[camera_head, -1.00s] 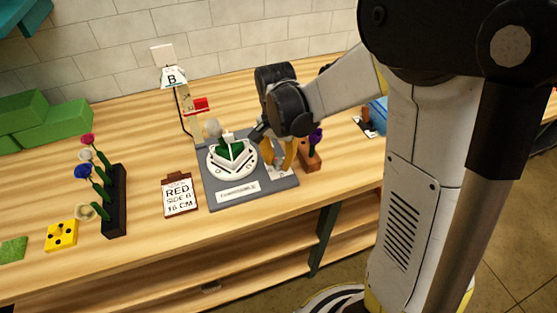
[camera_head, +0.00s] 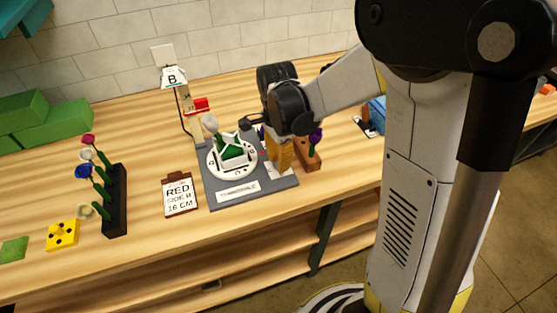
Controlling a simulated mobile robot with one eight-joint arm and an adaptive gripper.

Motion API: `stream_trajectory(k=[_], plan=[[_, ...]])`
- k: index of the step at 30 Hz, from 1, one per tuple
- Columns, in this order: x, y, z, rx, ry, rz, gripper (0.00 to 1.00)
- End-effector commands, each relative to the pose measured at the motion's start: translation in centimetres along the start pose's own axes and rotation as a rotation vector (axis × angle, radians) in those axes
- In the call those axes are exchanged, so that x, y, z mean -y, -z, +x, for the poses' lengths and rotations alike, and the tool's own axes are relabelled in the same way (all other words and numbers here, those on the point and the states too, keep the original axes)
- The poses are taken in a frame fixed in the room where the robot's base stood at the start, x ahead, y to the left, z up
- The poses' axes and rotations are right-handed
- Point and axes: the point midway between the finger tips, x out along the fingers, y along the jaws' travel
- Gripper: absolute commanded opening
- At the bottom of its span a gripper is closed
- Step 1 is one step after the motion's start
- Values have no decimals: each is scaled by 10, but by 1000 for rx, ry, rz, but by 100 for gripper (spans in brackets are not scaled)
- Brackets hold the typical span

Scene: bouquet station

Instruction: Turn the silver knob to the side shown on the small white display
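The small white display (camera_head: 173,77) stands on a thin post behind the turntable and shows a black "B".
A clipboard (camera_head: 180,195) reading "RED SIDE B 16 CM" lies left of the base. A dark rack (camera_head: 115,205) with several flowers is at left. The table between rack and clipboard is clear.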

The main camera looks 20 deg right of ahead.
Motion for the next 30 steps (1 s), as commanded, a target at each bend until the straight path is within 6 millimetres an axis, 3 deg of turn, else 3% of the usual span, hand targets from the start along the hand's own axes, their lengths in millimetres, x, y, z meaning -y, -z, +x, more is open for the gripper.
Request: stream_trajectory(k=[13, 14, 16, 26, 30], plan=[[0, 0, 0, 0, 0, 10, 0], [0, 0, 0, 0, 0, 10, 30], [0, 0, 0, 0, 0, 10, 50], [0, 0, -2, 0, 0, 9, 50], [0, 0, -18, 0, 0, 9, 50]])
